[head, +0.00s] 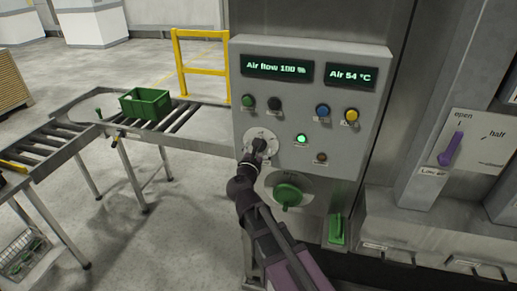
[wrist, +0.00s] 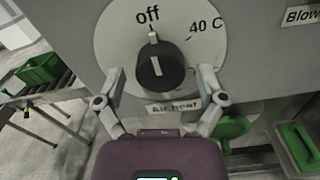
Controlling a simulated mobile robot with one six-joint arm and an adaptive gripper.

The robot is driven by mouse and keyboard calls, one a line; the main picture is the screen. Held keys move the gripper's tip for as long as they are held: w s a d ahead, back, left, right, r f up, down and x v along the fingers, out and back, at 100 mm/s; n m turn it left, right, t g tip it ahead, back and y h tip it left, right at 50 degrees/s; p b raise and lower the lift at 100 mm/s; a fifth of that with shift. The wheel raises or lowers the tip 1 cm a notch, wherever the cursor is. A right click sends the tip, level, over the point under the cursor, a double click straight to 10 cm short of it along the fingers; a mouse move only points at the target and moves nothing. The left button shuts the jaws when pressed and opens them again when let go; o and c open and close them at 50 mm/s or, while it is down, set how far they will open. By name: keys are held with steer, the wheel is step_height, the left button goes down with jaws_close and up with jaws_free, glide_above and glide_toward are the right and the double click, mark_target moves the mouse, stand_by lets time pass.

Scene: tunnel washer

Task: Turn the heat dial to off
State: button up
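The heat dial (wrist: 160,69) is a black knob on a round pale plate (wrist: 120,36), above a label reading "Air heat". The plate is marked "off" at the top and "40 C" at upper right. The white line on the knob stands nearly upright, toward "off". My gripper (wrist: 162,78) is open, with one finger left and one right of the knob; both look apart from it. In the head view my gripper (head: 256,152) is at the dial plate (head: 272,138) and hides much of the knob.
The panel displays (head: 277,66) read "Air flow 100 %" and "Air 54 °C". Several buttons sit above the dial. A larger green knob (head: 288,193) is just below right. A green crate (head: 146,103) stands on the roller conveyor at left. A purple lever (head: 451,149) is at right.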

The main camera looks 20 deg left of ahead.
steer(key=shift+s, duration=0.15)
steer(key=s, duration=1.1)
steer(key=shift+s, duration=0.4)
stand_by(0.4)
steer(key=w+d+f+m+g+h+b, duration=0.35)
steer(key=d+f+m, duration=0.45)
steer(key=d, duration=0.3)
steer(key=w+d+f+m+g+h+b, duration=0.25)
steer(key=d+f+m+g, duration=0.25)
steer(key=d+f+m, duration=0.4)
steer(key=s+d+f+m+g+y+b, duration=0.2)
steer(key=s+d+f+m+g+y, duration=0.1)
steer(key=d+f+m, duration=0.3)
steer(key=s+d+f+m+g+y+b, duration=0.3)
steer(key=d+f+m+g, duration=0.3)
steer(key=d+m, duration=0.5)
steer(key=shift+s+f+b, duration=0.35)
steer(key=shift+s+f, duration=0.3)
steer(key=shift+s, duration=0.1)
